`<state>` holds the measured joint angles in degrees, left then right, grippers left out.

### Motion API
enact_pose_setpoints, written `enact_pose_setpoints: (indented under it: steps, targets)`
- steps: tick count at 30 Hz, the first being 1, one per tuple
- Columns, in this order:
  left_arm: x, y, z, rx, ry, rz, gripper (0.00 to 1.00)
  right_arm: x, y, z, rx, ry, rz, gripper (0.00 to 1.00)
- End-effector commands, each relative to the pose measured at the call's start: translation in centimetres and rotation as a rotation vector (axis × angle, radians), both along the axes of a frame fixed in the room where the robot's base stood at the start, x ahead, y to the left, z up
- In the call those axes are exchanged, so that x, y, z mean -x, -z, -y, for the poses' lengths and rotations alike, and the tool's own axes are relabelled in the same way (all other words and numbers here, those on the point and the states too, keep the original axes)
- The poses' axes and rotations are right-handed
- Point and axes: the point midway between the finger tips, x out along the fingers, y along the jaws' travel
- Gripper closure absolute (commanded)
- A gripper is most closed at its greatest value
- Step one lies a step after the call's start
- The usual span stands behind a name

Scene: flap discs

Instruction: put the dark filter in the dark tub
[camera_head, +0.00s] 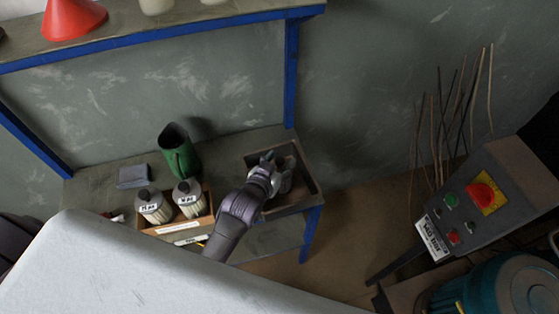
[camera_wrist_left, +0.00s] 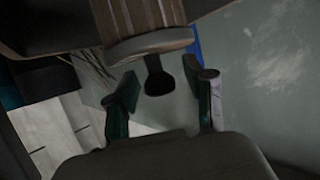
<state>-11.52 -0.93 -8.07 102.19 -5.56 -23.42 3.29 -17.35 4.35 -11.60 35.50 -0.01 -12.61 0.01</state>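The dark tub (camera_head: 310,173) is an open box at the right end of the bench. The dark filter (camera_head: 286,184) stands inside it, partly hidden by my gripper. In the left wrist view the filter (camera_wrist_left: 135,17) shows brown pleats, a grey end cap and a dark knob. My left gripper (camera_head: 273,164) is over the tub. In the left wrist view its fingers (camera_wrist_left: 163,96) are spread on either side of the knob, with a gap visible on both sides. My right gripper is not in view.
Two pale filters with dark knobs, one on the left (camera_head: 153,206) and one on the right (camera_head: 189,200), stand in a wooden box (camera_head: 180,227). A green jug (camera_head: 178,152) and a grey block (camera_head: 133,176) are behind them. A control panel (camera_head: 480,205) stands at right.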

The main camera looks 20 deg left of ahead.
Motion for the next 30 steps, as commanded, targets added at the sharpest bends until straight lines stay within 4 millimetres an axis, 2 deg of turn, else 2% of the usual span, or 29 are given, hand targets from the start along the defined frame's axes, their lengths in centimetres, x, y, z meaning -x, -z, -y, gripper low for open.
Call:
enact_pose_setpoints:
  steps: [8,11,21,25,30]
  targets:
    - [0.2,-0.5,0.0,0.000,0.000,0.001,0.47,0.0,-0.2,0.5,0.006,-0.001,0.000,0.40]
    - [1.5,-0.8,-0.2,0.000,0.000,0.000,0.47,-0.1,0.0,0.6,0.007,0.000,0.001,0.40]
    - [8.1,-3.6,-0.9,0.000,0.001,-0.002,0.47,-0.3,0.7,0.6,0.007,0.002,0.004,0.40]
    - [9.9,-4.4,-1.1,0.000,0.000,-0.001,0.47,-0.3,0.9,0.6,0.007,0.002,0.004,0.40]
    - [10.9,-4.9,-1.2,0.000,0.000,0.000,0.47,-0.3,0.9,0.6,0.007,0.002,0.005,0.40]
